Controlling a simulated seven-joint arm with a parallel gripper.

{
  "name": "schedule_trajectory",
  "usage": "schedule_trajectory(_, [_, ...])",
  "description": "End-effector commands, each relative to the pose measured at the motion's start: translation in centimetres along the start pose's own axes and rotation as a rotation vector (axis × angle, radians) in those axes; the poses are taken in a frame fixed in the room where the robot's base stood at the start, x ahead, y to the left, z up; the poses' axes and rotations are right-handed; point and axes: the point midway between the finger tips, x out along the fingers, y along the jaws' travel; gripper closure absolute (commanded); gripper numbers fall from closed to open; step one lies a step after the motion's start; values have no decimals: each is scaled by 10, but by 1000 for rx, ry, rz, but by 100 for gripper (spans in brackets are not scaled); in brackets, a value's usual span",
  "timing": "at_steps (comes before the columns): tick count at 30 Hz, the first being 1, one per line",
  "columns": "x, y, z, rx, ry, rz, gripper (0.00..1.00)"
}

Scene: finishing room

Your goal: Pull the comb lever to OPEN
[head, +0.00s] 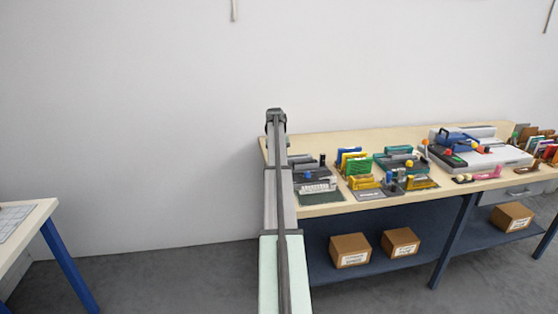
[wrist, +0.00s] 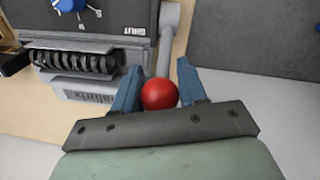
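In the wrist view, a red ball knob (wrist: 159,94) sits between the two blue fingers of my gripper (wrist: 160,82), which look closed against its sides. A grey lever bar (wrist: 169,35) runs from behind the knob toward the top of the picture, beside a dark grey machine (wrist: 95,15). The machine has a row of black comb rings (wrist: 75,62) and a blue dial (wrist: 70,5). The lever's OPEN marking is not readable. In the head view my arm reaches toward the left end of the bench, and the knob and fingertips are hidden.
The wooden bench (head: 330,146) carries several small machines and coloured racks to the right of my arm, including a large white-and-grey machine (head: 487,155). Cardboard boxes (head: 350,250) stand on the shelf below. A dark panel (wrist: 255,45) lies right of the lever.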

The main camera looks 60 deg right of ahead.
Motion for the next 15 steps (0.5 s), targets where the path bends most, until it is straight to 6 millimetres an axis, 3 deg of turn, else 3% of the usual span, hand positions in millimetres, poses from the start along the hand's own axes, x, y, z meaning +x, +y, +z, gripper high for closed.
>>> schedule_trajectory(2, [0, 0, 0, 0, 0, 0, 66])
schedule_trajectory(12, [0, 0, 0, 0, 0, 0, 99])
schedule_trajectory(15, [0, 0, 0, 0, 0, 0, 100])
